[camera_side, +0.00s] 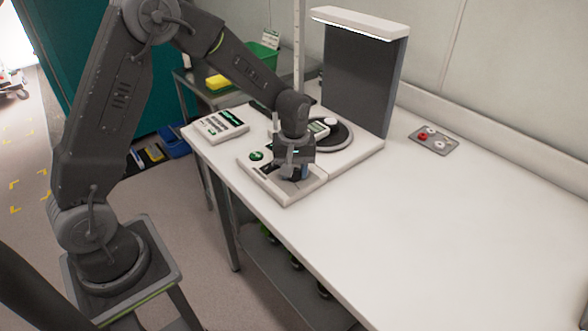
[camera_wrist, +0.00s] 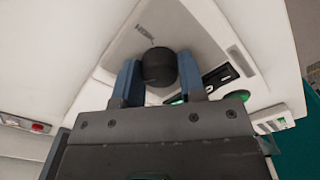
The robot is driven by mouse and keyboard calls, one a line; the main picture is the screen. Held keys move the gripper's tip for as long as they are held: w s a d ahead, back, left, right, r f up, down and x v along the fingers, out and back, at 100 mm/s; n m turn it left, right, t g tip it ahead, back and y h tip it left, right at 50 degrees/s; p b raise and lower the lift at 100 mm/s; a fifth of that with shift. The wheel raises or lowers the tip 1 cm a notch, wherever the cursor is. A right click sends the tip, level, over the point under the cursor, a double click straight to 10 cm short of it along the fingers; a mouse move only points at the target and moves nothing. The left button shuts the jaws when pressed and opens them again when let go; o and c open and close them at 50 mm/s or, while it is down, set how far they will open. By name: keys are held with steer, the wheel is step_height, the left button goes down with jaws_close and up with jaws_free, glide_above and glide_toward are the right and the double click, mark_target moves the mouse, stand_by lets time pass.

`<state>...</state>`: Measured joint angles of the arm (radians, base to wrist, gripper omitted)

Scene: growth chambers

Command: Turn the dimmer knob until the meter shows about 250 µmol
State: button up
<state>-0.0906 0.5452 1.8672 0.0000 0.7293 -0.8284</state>
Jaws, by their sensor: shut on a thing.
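The dimmer knob (camera_wrist: 158,68) is a round black knob on a pale control box (camera_wrist: 205,35). My gripper (camera_wrist: 160,78) has its two blue fingers on either side of the knob, shut on it, in the wrist view. In the side view my gripper (camera_side: 291,174) points down over the control box (camera_side: 285,194) and hides the knob. A small meter with a pale display (camera_side: 319,128) stands just behind my gripper, partly hidden by my wrist. Its reading is too small to tell.
A green button (camera_side: 256,156) is on the box. A lamp stand with a dark back panel (camera_side: 357,82) rises behind. A white device (camera_side: 220,125) lies left; a grey plate with a red button (camera_side: 433,139) lies right. The right part of the bench (camera_side: 470,230) is clear.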

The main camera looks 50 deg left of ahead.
steer(key=shift+m, duration=0.7)
steer(key=o, duration=0.9)
step_height(320, 180, up, 14)
steer(key=shift+f, duration=0.1)
